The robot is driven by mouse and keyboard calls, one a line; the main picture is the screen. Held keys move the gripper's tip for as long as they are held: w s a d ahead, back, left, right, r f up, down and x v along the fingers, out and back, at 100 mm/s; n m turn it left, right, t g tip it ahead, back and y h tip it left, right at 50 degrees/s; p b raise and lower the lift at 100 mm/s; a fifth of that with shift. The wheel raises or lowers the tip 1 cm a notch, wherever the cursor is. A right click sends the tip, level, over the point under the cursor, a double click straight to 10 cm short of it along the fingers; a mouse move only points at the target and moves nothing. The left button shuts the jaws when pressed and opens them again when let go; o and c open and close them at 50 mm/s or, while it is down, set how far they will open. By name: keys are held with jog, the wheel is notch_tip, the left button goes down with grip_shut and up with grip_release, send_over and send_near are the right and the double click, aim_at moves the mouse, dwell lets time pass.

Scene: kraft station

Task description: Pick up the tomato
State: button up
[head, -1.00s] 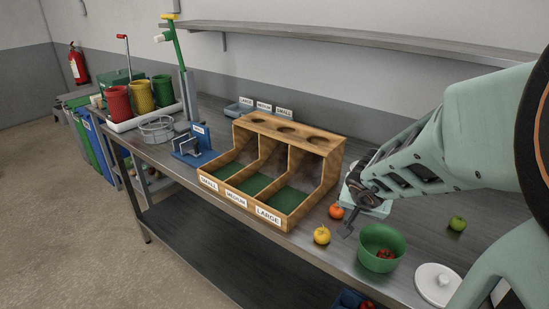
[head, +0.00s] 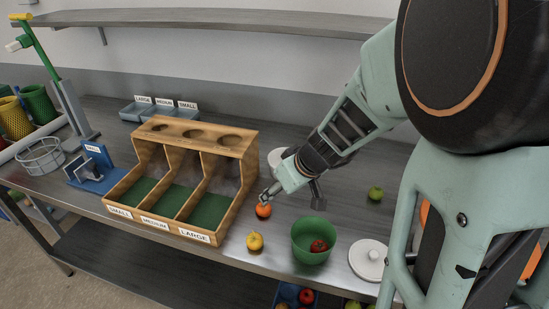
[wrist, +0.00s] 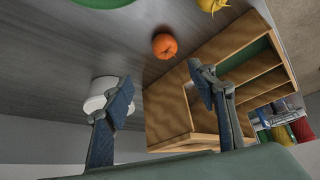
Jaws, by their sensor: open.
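An orange-red tomato (head: 263,211) with a small green stem lies on the metal table, right of the wooden sorting box. It also shows in the wrist view (wrist: 164,46), clear of both fingers. My gripper (head: 292,196) is open and empty, up and to the right of this tomato in the head view. A redder tomato (head: 319,246) sits inside the green bowl (head: 301,252). A yellow one (head: 255,241) lies on the table in front of the orange-red tomato.
The wooden box (head: 221,228) with SMALL, MEDIUM and LARGE labels stands close left of the tomato. A white lid (head: 369,262) lies right of the bowl. A green fruit (head: 375,193) lies farther right. A white round container (wrist: 98,104) stands near one finger in the wrist view.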

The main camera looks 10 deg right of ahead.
aim_at(266, 207)
jog(key=shift+g, duration=0.3)
jog(key=x, duration=0.2)
jog(key=b+x, duration=0.1)
jog(key=x, duration=0.2)
jog(key=shift+s+f, duration=0.3)
jog(key=shift+f, duration=0.2)
jog(key=x, duration=0.4)
jog(key=shift+s+a+f+b, duration=0.15)
jog(key=shift+a+b, duration=0.15)
jog(key=shift+b, duration=0.1)
jog(key=shift+w+a+f, duration=0.15)
jog(key=shift+w+f, duration=0.15)
jog(key=shift+f, duration=0.05)
jog(key=shift+c, duration=0.5)
jog(key=c, duration=1.1)
